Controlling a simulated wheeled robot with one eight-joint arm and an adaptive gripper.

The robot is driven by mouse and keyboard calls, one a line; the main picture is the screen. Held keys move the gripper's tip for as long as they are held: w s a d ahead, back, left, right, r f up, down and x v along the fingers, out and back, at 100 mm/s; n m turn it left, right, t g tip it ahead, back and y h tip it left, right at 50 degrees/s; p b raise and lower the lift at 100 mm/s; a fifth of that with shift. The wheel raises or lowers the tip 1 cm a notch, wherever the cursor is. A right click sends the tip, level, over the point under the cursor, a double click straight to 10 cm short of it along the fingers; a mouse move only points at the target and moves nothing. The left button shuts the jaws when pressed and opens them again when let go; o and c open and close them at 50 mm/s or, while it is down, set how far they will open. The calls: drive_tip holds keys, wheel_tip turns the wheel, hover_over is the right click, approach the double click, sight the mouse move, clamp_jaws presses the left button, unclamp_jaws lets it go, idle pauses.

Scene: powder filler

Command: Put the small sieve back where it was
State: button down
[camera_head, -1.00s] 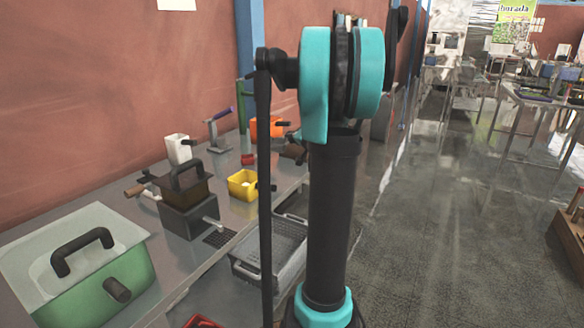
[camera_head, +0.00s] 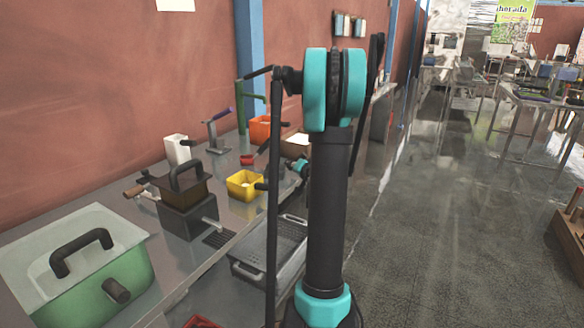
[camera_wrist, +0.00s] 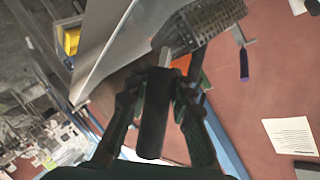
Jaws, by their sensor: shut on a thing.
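In the wrist view, my gripper (camera_wrist: 158,90) is shut on a dark cylindrical handle, with one finger on each side. A short metal stem joins this handle to a grey perforated body, the small sieve (camera_wrist: 207,20), at the top of the view. The sieve is held clear of the fingers and tilted in the picture; its far end is cut off by the frame edge. In the head view, the teal part of my wrist (camera_head: 300,166) shows beside the yellow box. My arm hides the fingers there, and I cannot make out the sieve.
The bench holds a yellow box (camera_head: 243,185), a black lidded box (camera_head: 188,212), a green bin (camera_head: 100,270), a white container (camera_head: 177,149), an orange box (camera_head: 260,129) and a purple-handled tool (camera_head: 218,132). A perforated tray (camera_head: 270,252) sits along the front edge.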

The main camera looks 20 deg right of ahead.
drive_tip(key=c, duration=1.3)
unclamp_jaws()
drive_tip(key=shift+f, duration=0.1)
drive_tip(key=shift+s+r, duration=0.2)
drive_tip(key=shift+s, duration=0.05)
drive_tip(key=v, duration=1.1)
drive_tip(key=shift+s, duration=0.25)
